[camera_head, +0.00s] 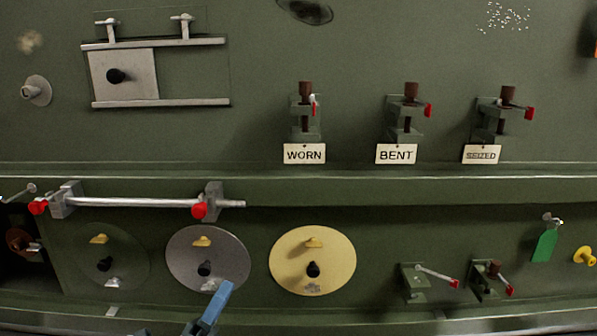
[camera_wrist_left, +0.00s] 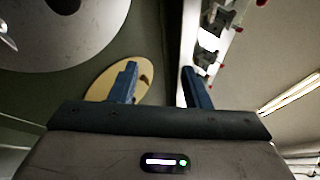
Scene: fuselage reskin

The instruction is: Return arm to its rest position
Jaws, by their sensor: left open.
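My left gripper (camera_head: 216,306) comes up from the bottom edge in the head view, and its blue finger overlaps the lower edge of the grey disc (camera_head: 190,262). In the left wrist view my left gripper (camera_wrist_left: 160,82) shows two blue fingers spread apart with nothing between them. A yellow disc (camera_wrist_left: 108,84) lies behind the left finger there, and the grey disc (camera_wrist_left: 60,45) fills the upper left. I cannot tell the exact gap to the panel. My right gripper is in neither view.
A silver rail with red knobs (camera_head: 135,202) runs above the discs. The yellow disc (camera_head: 335,262) is right of the grey one. Clamps labelled WORN (camera_head: 304,154), BENT (camera_head: 396,154) and SEIZED (camera_head: 482,155) sit above the ledge. Small brackets (camera_head: 415,285) and a green tag (camera_head: 544,246) are lower right.

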